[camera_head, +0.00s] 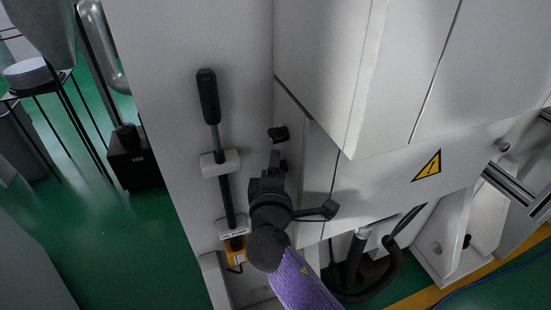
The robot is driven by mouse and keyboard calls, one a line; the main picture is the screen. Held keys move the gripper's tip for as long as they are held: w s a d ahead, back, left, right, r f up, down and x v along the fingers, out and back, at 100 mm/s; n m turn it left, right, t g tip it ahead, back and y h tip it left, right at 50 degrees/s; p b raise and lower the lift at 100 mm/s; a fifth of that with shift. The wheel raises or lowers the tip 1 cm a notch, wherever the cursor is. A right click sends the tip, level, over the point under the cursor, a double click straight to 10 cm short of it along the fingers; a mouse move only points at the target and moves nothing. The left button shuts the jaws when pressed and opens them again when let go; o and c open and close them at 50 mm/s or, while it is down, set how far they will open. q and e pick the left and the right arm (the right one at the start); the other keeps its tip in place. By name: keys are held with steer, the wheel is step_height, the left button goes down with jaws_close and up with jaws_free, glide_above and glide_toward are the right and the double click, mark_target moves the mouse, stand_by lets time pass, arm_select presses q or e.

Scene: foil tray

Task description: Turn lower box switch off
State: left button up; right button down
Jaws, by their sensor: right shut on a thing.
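The white lower box (385,190) with a yellow warning triangle is on the right, under a larger white cabinet (330,60). A small black knob (278,133) sticks out to the left near the upper corner of the box's side. My right gripper (276,160) comes up from the bottom, just below this knob, with its fingers pointing up at the box's left side. Its jaws are shut on a small dark part, which looks like the lower box switch; the fingers mostly hide it. My left gripper is not in view.
A long black-handled lever (208,97) stands on the white panel left of my right gripper. Black hoses (385,265) hang below the box. A black box (135,160) and a thin-legged stand (25,75) are at the left on open green floor.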

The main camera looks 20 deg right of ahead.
steer(key=shift+c, duration=1.2)
jaws_free()
steer(key=p+v, duration=0.1)
steer(key=v, duration=0.9)
steer(key=shift+f, duration=0.1)
